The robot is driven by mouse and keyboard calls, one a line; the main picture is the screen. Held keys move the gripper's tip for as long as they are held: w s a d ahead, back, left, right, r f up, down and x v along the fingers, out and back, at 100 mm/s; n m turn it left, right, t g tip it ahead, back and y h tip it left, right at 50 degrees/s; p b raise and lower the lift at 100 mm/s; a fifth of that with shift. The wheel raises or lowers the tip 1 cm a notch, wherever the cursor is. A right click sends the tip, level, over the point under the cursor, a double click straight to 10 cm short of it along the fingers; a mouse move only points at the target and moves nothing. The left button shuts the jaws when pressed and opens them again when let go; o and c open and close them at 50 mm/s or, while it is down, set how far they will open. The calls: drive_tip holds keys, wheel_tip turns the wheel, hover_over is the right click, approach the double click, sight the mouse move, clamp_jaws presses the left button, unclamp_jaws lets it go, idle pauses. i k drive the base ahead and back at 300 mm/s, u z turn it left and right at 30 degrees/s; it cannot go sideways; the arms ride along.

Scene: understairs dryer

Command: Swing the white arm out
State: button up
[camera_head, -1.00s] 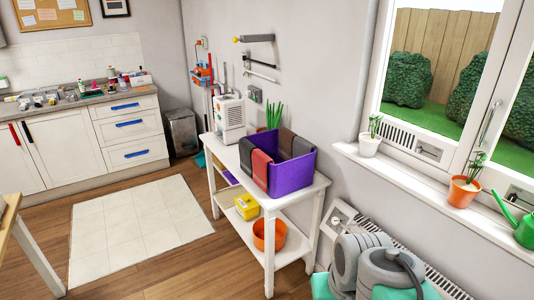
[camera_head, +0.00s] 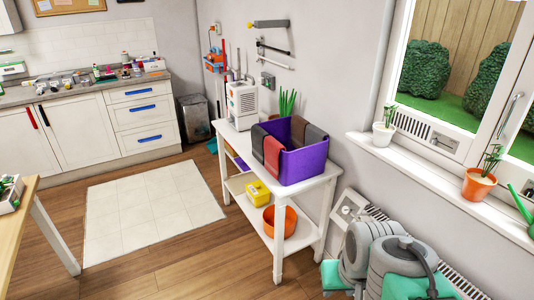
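Three slim arms are mounted on the wall above the white side table, one above another. The lowest is the white arm (camera_head: 278,63), which appears to lie along the wall. Above it is a dark arm (camera_head: 273,47), and at the top a thicker grey arm (camera_head: 269,23) with a yellow left end. They are small in view, so hinge details cannot be made out. My gripper cannot be seen.
A white side table (camera_head: 329,178) stands below the arms, holding a white machine (camera_head: 242,105) and a purple bin (camera_head: 303,163) with cloths. Potted plants line the windowsill (camera_head: 428,180) at right. A wooden table (camera_head: 23,212) is at left. Floor around the pale mat (camera_head: 150,215) is clear.

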sight(288, 68)
drive_tip(key=u, duration=0.9)
drive_tip(key=i, duration=1.1)
drive_tip(key=u, duration=0.7)
drive_tip(key=i, duration=0.9)
drive_tip(key=z, duration=1.1)
drive_tip(key=i, duration=0.9)
drive_tip(key=z, duration=0.45)
drive_tip(key=k, duration=0.6)
drive_tip(key=u, duration=0.85)
drive_tip(key=i, duration=0.5)
drive_tip(key=u, duration=0.05)
